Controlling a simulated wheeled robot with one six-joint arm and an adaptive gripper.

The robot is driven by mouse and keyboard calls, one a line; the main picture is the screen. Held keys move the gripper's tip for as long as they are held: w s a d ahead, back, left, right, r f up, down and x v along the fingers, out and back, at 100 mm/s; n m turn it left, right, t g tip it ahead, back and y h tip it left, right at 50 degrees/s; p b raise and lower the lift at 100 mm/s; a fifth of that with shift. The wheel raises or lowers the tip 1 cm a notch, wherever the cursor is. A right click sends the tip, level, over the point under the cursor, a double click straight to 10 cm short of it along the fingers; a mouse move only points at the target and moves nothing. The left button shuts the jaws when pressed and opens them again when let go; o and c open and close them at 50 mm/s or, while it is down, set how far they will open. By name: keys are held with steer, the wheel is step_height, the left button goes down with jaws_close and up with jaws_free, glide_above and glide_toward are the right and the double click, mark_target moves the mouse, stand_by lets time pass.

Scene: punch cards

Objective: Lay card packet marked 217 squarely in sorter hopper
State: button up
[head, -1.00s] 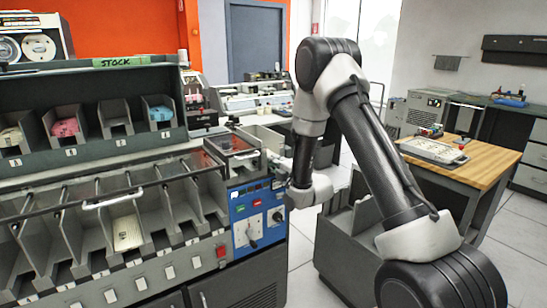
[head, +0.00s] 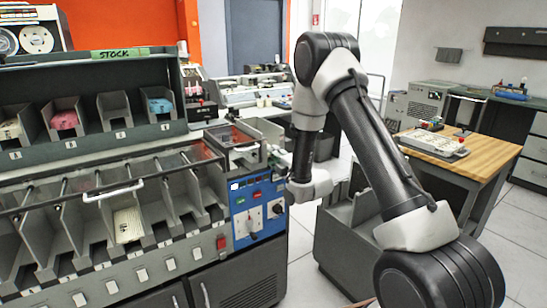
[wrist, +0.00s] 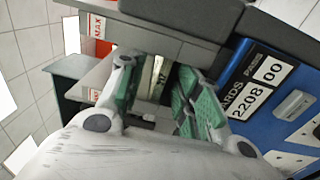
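My gripper (wrist: 160,90) has its two green-padded fingers apart at the sorter hopper. The card packet (wrist: 158,74) shows as a narrow pale strip between the fingers, with what looks like 217 on it. I cannot tell whether both pads touch it. The sorter hopper (wrist: 175,30) is at the top of the wrist view, with a red MAX label beside it. In the head view the hopper (head: 228,138) stands at the right end of the sorter, above the blue panel. There the fingertips and packet are too small and hidden to make out.
A blue control panel (head: 258,208) is below the hopper. Sorter pockets (head: 70,220) run to the left, one holding a pale card stack (head: 127,224). Stock bins with pink (head: 64,120) and blue (head: 160,105) cards stand behind. A wooden-topped table (head: 470,155) is at right.

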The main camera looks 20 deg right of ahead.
steer(key=v, duration=1.2)
